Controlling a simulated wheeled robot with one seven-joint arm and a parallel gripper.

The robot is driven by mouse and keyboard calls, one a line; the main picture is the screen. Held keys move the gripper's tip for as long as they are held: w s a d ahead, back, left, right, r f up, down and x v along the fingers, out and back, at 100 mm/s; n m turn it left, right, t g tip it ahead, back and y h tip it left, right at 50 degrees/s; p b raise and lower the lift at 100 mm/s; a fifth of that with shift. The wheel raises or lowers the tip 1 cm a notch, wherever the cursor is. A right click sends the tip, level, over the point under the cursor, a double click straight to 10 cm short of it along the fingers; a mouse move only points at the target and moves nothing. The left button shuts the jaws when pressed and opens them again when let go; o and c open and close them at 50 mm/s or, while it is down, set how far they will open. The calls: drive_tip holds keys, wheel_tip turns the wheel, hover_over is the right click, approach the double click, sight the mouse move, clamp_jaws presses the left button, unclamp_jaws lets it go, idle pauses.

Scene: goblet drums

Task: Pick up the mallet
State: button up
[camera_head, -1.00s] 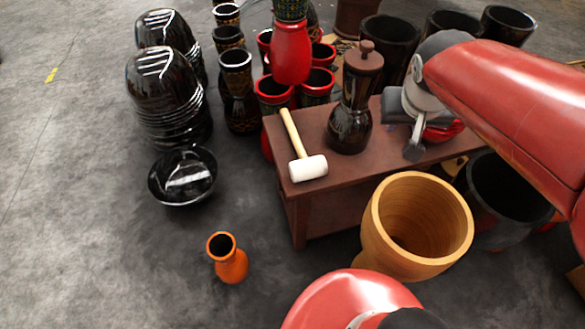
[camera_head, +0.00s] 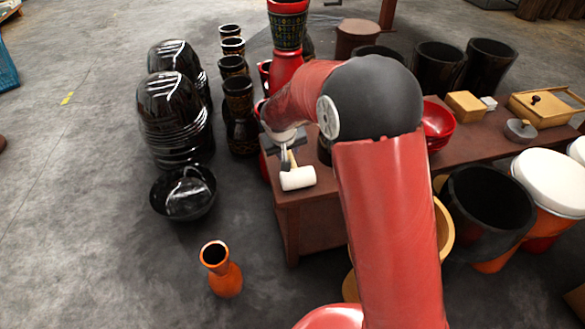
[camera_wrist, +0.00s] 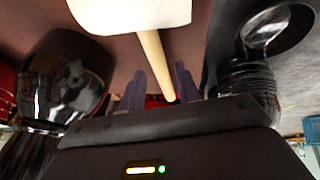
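The mallet has a white head (camera_head: 297,178) and a pale wooden handle (camera_head: 292,158). It lies at the left end of the dark red-brown table (camera_head: 318,210). My gripper (camera_head: 285,155) is over the handle, covering most of it in the head view. In the wrist view, the white head (camera_wrist: 130,12) is at the top and the handle (camera_wrist: 155,62) runs down between the two fingers of my gripper (camera_wrist: 160,85). The fingers are apart, with a gap on each side of the handle.
A glossy dark pot (camera_wrist: 62,85) stands close on the left in the wrist view. Goblet drums (camera_head: 238,105) stand behind the table. Black drums (camera_head: 172,118), a black bowl (camera_head: 184,192) and an orange vase (camera_head: 222,270) are on the floor. Red bowls (camera_head: 438,122) sit farther right.

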sight(289, 155)
drive_tip(key=x, duration=0.4)
drive_tip(key=shift+w+d+f, duration=0.1)
drive_tip(key=shift+d, duration=0.1)
drive_tip(key=shift+c, duration=0.4)
clamp_jaws()
drive_tip(key=shift+r, duration=0.2)
wheel_tip(289, 155, up, 20)
drive_tip(key=p, duration=0.1)
